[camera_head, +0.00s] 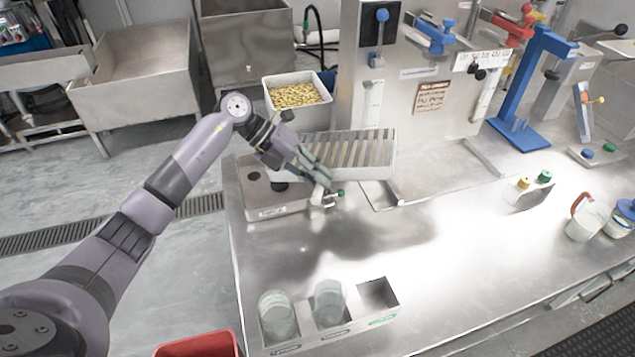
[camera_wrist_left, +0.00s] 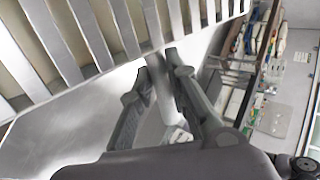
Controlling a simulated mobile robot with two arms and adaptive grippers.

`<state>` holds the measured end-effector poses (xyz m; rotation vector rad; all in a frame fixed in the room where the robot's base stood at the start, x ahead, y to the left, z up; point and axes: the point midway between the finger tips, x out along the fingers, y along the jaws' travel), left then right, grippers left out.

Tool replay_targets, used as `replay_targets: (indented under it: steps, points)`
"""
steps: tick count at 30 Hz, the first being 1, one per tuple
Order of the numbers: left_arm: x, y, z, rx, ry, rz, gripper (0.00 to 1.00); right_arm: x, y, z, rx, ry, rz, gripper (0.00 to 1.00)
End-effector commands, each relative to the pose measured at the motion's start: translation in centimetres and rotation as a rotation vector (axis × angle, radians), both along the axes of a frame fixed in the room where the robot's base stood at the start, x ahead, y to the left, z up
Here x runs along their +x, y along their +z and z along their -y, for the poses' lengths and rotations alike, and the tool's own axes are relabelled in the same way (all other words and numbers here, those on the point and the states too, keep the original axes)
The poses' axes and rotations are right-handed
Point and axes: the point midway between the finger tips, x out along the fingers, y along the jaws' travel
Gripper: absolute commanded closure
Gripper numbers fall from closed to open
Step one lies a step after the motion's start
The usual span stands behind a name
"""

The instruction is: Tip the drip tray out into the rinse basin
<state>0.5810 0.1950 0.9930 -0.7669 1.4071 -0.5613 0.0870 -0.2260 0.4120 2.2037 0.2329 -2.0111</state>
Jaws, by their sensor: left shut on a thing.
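The drip tray (camera_head: 376,172) is a steel tray with a slatted top. My left gripper (camera_head: 322,174) is shut on its left front part. The tray looks about level and raised over the bench, with a shadow below it. In the left wrist view, the fingers (camera_wrist_left: 166,75) close on the edge of the tray (camera_wrist_left: 70,125), with the slats at upper left. Two steel basins stand left of the bench: a wide one (camera_head: 140,85) and one behind it (camera_head: 245,45). I cannot tell which is the rinse basin. My right gripper is out of view.
A white bin of yellowish pieces (camera_head: 297,95) stands behind the tray. The grinder's steel panel (camera_head: 430,100) rises at the back. A holder with glass jars (camera_head: 330,335) sits at the front, a red bin (camera_head: 205,345) beside it. The bench middle is clear.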

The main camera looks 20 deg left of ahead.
Motion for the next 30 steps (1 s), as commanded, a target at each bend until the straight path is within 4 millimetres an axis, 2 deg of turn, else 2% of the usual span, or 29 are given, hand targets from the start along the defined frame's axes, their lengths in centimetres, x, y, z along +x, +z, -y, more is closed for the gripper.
replay_targets:
  steps: [13,24,30]
  points:
    - [0.1,0.3,0.0,-0.016,0.0,0.007,1.0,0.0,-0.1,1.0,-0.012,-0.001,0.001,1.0]
    - [0.1,0.1,0.0,-0.127,0.003,0.017,1.0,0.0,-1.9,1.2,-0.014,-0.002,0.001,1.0]
    - [0.1,0.3,0.0,-0.153,0.003,0.02,1.0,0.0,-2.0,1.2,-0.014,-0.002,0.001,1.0]
